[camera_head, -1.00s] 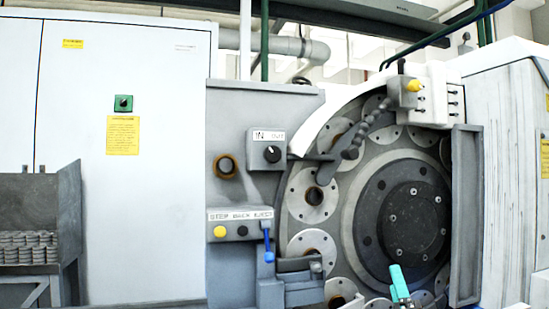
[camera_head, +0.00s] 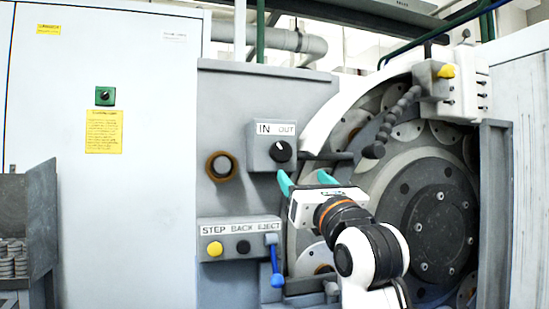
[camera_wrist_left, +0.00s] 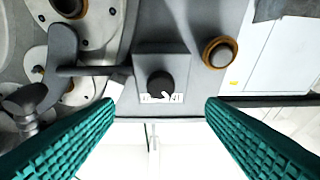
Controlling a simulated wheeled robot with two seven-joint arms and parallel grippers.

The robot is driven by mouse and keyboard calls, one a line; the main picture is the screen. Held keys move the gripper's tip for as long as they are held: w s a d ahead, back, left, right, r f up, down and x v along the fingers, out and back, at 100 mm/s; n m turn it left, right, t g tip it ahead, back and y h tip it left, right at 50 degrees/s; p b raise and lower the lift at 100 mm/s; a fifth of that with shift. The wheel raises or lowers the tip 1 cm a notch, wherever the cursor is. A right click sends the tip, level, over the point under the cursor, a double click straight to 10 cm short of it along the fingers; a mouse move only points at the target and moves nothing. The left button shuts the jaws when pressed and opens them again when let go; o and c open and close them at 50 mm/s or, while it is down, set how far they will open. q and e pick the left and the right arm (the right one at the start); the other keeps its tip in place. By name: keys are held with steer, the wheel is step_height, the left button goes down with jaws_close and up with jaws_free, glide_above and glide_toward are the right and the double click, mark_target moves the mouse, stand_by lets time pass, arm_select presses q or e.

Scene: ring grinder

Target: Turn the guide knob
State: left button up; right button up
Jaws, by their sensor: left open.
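The guide knob (camera_head: 280,151) is a round black knob with a white pointer mark. It sits on a small grey box (camera_head: 258,157) under a label reading IN and OUT. The mark seems to lean toward the IN side. The knob also shows in the left wrist view (camera_wrist_left: 160,84), upside down, between the fingers and beyond them. My left gripper (camera_head: 305,180) has teal fingers spread apart and empty. In the head view it is just below and right of the knob. The fingers do not appear to touch it. My right gripper is not in view.
A brown-rimmed round fitting (camera_head: 222,166) is left of the knob. Below is a STEP, BACK, EJECT panel (camera_head: 228,251) with yellow and black buttons and a blue lever (camera_head: 276,266). A grey bar (camera_head: 327,156) juts right of the box, near a jointed hose (camera_head: 397,118).

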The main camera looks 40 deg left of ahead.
mark_target(283, 154)
arm_select(q)
steer(key=p+x, duration=0.1)
steer(key=x, duration=0.2)
steer(key=p+x, duration=0.1)
steer(key=x, duration=0.3)
steer(key=p+x, duration=0.1)
steer(key=x, duration=0.3)
steer(key=shift+r, duration=0.3)
steer(key=shift+w+a, duration=0.2)
steer(key=shift+a, duration=0.2)
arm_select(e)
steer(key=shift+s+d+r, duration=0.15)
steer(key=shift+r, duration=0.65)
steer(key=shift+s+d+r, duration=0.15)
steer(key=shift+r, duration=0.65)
arm_select(q)
steer(key=c, duration=0.8)
steer(key=shift+r, duration=0.1)
steer(key=shift+c, duration=0.7)
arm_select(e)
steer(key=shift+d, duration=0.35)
